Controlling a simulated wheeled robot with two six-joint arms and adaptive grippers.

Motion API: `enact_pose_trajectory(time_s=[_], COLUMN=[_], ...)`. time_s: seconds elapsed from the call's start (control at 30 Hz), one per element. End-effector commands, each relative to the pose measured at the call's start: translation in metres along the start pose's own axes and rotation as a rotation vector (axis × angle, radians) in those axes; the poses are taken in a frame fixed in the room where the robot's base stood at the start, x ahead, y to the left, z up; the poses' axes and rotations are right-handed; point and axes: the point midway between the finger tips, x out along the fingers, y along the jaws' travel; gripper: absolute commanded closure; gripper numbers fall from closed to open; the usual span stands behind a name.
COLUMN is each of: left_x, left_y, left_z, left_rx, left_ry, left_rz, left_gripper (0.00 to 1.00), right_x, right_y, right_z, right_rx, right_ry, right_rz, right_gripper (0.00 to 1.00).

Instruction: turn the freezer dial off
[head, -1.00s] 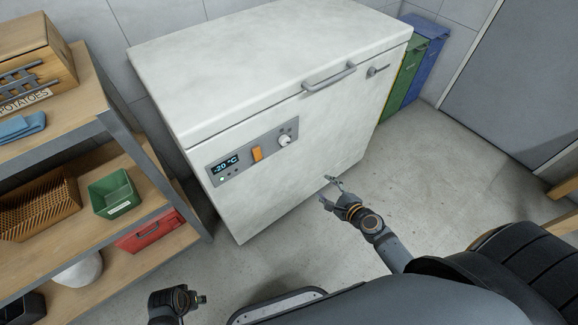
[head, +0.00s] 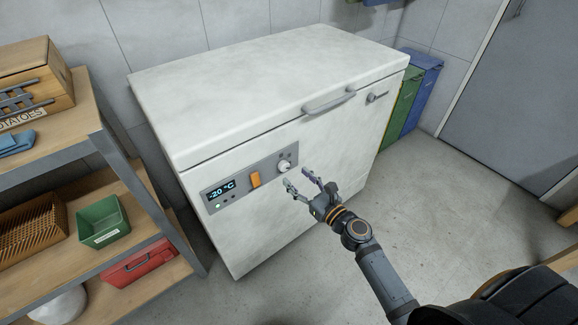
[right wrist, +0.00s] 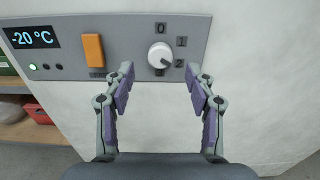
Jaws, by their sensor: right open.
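The white chest freezer (head: 270,90) stands with its lid shut. Its grey control panel (head: 243,187) has a display reading -20 °C, an orange switch (head: 255,180) and a round white dial (head: 284,167). In the right wrist view the dial (right wrist: 160,55) sits among marks 0, 1 and 2, its dark pointer line directed toward the lower right, near 2. My right gripper (head: 305,178) is open and empty, just in front of the panel and below the dial; its fingers also show in the right wrist view (right wrist: 160,90), apart from the dial. My left gripper is not in view.
A shelf rack (head: 100,150) on the left holds a green bin (head: 103,222), a red box (head: 140,262) and a wooden crate (head: 30,75). Green and blue bins (head: 420,85) stand right of the freezer. The floor (head: 450,190) in front is clear.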

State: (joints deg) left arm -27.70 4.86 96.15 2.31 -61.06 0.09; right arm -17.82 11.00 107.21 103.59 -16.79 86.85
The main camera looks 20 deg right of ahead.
Motion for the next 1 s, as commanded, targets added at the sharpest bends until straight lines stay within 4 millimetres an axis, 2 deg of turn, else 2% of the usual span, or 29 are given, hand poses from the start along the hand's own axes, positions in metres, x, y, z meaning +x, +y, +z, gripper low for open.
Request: enact_pose_trajectory(time_s=[0.03,0.1,0.23,0.4,0.6,0.67,1.0], left_x=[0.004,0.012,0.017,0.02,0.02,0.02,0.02], left_y=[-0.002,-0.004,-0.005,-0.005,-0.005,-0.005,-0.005], left_z=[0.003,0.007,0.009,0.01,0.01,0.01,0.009], left_rx=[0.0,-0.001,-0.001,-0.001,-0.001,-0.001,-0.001], left_ry=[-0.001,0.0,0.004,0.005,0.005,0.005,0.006], left_rz=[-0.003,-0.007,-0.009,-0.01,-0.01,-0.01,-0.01], left_gripper=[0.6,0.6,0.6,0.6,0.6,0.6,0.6], right_x=[0.013,0.026,0.042,0.05,0.05,0.05,0.05], right_y=[-0.001,0.0,-0.001,0.0,0.0,0.0,0.0], right_z=[0.004,0.003,0.001,0.0,-0.001,-0.001,-0.001], right_rx=[0.001,0.001,0.001,-0.001,-0.002,-0.002,-0.002], right_ry=[-0.004,-0.003,-0.002,0.0,0.0,0.001,0.001], right_rz=[-0.004,-0.001,-0.002,-0.001,-0.001,-0.001,-0.001], right_gripper=[0.45,0.45,0.45,0.45,0.45,0.51,0.97])
